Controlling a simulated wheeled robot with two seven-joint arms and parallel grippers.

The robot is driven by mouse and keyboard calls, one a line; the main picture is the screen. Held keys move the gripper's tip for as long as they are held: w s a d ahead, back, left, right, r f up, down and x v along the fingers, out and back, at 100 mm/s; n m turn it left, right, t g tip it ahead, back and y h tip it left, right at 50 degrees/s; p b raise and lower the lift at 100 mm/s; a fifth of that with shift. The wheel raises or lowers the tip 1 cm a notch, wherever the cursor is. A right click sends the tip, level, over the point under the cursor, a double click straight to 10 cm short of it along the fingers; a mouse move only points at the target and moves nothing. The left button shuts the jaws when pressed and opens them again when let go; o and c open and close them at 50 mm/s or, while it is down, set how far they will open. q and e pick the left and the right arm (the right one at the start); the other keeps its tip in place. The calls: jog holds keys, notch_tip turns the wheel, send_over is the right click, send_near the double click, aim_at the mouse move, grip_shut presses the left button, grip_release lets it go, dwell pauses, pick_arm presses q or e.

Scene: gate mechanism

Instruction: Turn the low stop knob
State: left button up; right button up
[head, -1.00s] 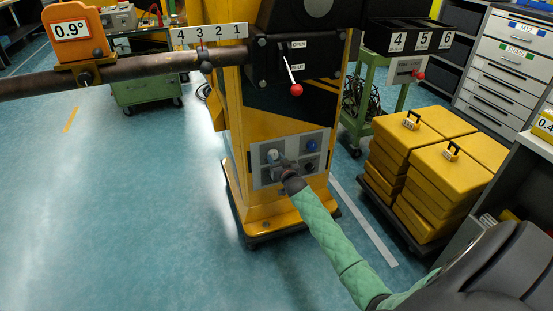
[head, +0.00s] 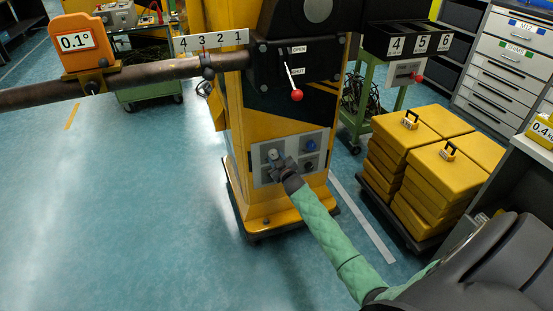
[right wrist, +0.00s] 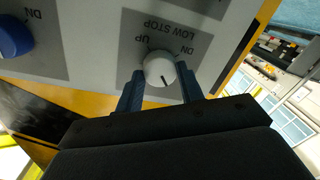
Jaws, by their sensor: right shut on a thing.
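The low stop knob (right wrist: 160,70) is a round, whitish knob on a grey plate in the right wrist view, with a dark mark on its face. UP, DN and LOW STOP are printed upside down beside it. My right gripper (right wrist: 162,82) is shut on it, one dark finger on each side. In the head view my right gripper (head: 284,165) reaches the control panel (head: 258,178) on the yellow post from below right and hides part of it. The orange box (head: 80,45) on the boom reads 0.1°. My left gripper is out of view.
A blue knob (right wrist: 14,36) is beside the held one; it also shows in the head view (head: 311,146). A red-tipped lever (head: 296,94) marked OPEN and SHUT is above the panel. Yellow cases (head: 425,175) stand stacked at right. The floor at left is clear.

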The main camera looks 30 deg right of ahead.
dwell(0.4)
jog(key=o, duration=1)
jog(key=shift+s, duration=0.15)
jog(key=shift+s+a+r, duration=0.1)
jog(key=shift+s+a, duration=0.15)
jog(key=shift+s, duration=1)
jog(key=shift+s+a+r, duration=0.1)
jog(key=shift+s+a, duration=0.15)
jog(key=shift+s, duration=0.95)
jog(key=shift+s+a, duration=0.25)
jog(key=shift+s, duration=1)
jog(key=shift+f, duration=0.1)
